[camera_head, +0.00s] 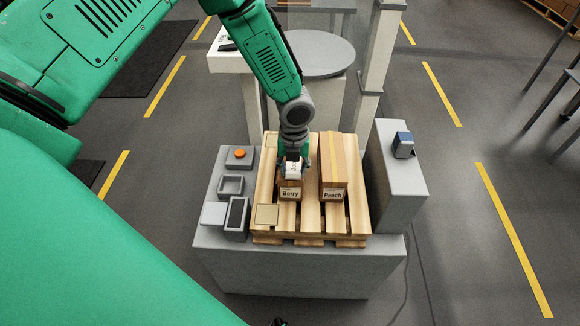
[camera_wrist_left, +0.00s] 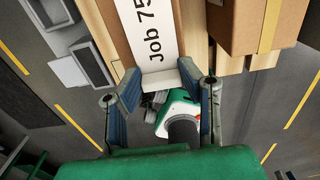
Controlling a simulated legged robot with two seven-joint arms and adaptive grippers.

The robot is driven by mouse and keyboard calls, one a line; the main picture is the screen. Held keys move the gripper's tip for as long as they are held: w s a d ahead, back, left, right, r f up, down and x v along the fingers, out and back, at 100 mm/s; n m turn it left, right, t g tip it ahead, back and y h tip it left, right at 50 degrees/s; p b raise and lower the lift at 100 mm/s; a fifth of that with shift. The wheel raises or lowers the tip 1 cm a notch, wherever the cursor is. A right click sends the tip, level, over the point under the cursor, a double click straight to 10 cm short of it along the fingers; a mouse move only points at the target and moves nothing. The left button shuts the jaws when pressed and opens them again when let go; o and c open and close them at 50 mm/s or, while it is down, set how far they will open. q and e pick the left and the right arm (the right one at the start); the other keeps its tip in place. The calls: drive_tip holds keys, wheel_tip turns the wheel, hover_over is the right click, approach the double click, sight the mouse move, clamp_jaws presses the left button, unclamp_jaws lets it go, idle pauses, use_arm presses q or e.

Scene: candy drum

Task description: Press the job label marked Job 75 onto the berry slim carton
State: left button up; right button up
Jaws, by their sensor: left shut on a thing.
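The berry slim carton (camera_head: 290,194) is a brown box with a "Berry" tag, lying on the wooden pallet left of the peach carton. My left gripper (camera_head: 292,166) is over its top, pointing down, and hides part of it. It is shut on the white job label (camera_head: 292,171). In the left wrist view the label (camera_wrist_left: 152,32) reads "Job 75" and its near end is between the fingers (camera_wrist_left: 162,88). The label lies over the brown carton top (camera_wrist_left: 117,42); I cannot tell whether it touches.
The peach carton (camera_head: 333,168) with yellow tape stands close on the right. The pallet (camera_head: 311,215) sits on a grey block. Left are an orange button (camera_head: 239,153) and small grey trays (camera_head: 231,185). A grey pedestal with a blue device (camera_head: 403,145) stands right.

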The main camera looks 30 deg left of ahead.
use_arm(q)
drive_tip(key=shift+d+f, duration=0.15)
drive_tip(key=shift+f, duration=0.3)
drive_tip(key=shift+a+f, duration=0.2)
drive_tip(key=shift+a, duration=0.8)
drive_tip(key=shift+c, duration=0.5)
drive_tip(key=shift+d+f, duration=0.1)
drive_tip(key=shift+d, duration=0.1)
clamp_jaws()
drive_tip(key=shift+d+b, duration=0.35)
drive_tip(key=shift+d, duration=0.15)
drive_tip(key=shift+d+f, duration=0.15)
drive_tip(key=shift+f, duration=0.05)
drive_tip(key=shift+s+a, duration=0.1)
drive_tip(key=shift+a, duration=0.35)
drive_tip(key=shift+c, duration=1.3)
unclamp_jaws()
drive_tip(key=shift+a+f, duration=0.1)
drive_tip(key=o, duration=0.6)
drive_tip(key=shift+c, duration=0.2)
use_arm(e)
drive_tip(key=shift+a+f, duration=0.2)
drive_tip(key=shift+f, duration=0.45)
drive_tip(key=shift+s, duration=0.1)
